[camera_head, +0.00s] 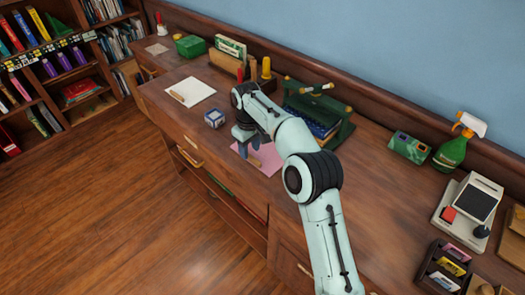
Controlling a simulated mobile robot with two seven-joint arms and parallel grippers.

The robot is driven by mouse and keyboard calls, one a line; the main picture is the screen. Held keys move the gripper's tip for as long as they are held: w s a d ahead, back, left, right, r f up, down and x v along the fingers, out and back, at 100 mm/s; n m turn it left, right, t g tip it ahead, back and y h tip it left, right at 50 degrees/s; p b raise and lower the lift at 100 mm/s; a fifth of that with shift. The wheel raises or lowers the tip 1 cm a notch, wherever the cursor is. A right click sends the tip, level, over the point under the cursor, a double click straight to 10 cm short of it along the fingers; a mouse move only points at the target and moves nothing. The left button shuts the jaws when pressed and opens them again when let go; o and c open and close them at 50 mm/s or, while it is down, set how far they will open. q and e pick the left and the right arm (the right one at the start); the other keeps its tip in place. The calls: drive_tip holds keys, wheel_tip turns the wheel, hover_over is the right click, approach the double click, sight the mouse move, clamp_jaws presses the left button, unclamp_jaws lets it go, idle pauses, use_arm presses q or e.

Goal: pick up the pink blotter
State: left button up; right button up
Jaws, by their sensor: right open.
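The pink blotter (267,160) is a flat pink sheet on the wooden counter, near its front edge in the head view. A small brown piece lies at its lower left part. My right gripper (247,146) is open and points down over the upper left part of the blotter. The gripper and forearm hide part of the sheet, and I cannot tell whether the fingers touch it. My left gripper is not in view.
A blue and white box (214,118) stands just left of the gripper. A green rack (335,128) stands behind the arm. A white sheet (190,91) lies further left. A green spray bottle (451,152) and a card machine (467,210) stand right.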

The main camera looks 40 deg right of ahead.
sight(250, 156)
drive_tip(key=f, duration=0.3)
drive_tip(key=shift+w+d+f+b, duration=0.2)
drive_tip(key=shift+w+f+b, duration=0.1)
drive_tip(key=shift+f+b, duration=0.1)
drive_tip(key=shift+r, duration=0.1)
clamp_jaws()
